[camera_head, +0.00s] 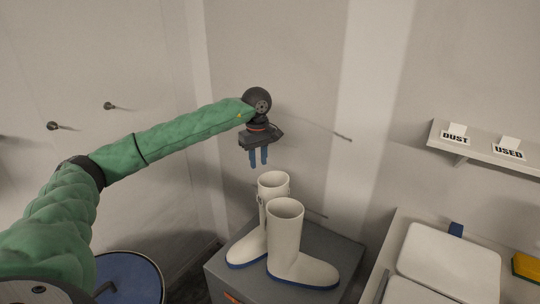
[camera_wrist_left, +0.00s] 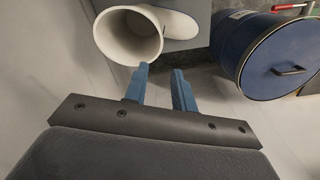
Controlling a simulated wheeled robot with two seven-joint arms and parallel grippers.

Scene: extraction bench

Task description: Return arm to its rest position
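My left arm (camera_head: 150,145), in a green sleeve, reaches in from the left in the head view. My left gripper (camera_head: 259,164) points down in the air above the white boots. Its two blue fingers also show in the left wrist view (camera_wrist_left: 162,85); they are apart with nothing between them. My right arm and gripper are not in view.
A pair of white boots with blue soles (camera_head: 286,240) stands on a grey box (camera_head: 345,256) below the gripper. A blue drum (camera_head: 130,275) stands at lower left. Wall pegs (camera_head: 108,106) and a shelf labelled DUST and USED (camera_head: 480,143) flank the arm.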

